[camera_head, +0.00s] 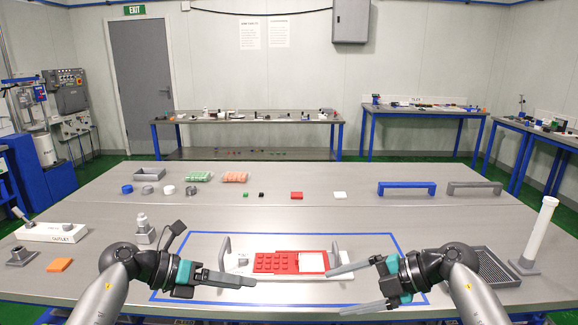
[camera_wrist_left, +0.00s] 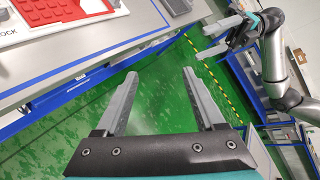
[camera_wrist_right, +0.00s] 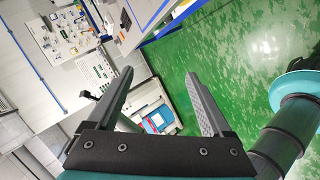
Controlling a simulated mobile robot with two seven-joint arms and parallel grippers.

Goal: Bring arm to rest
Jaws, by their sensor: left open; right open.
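My left gripper (camera_head: 232,279) is over the front of the table, left of the red and white block tray (camera_head: 345,272). In the left wrist view its two fingers (camera_wrist_left: 158,100) are spread with nothing between them, above the green floor. My right gripper (camera_head: 360,288) is over the front right of the taped blue rectangle, its fingers apart. In the right wrist view its fingers (camera_wrist_right: 160,100) are spread and empty.
A white upright post (camera_head: 538,232) and a dark mesh tray (camera_head: 496,268) stand at the right. A white box (camera_head: 50,232) and an orange piece (camera_head: 60,265) lie at the left. Blue (camera_head: 406,187) and grey (camera_head: 474,188) handles, and small blocks, line the back. The middle strip is clear.

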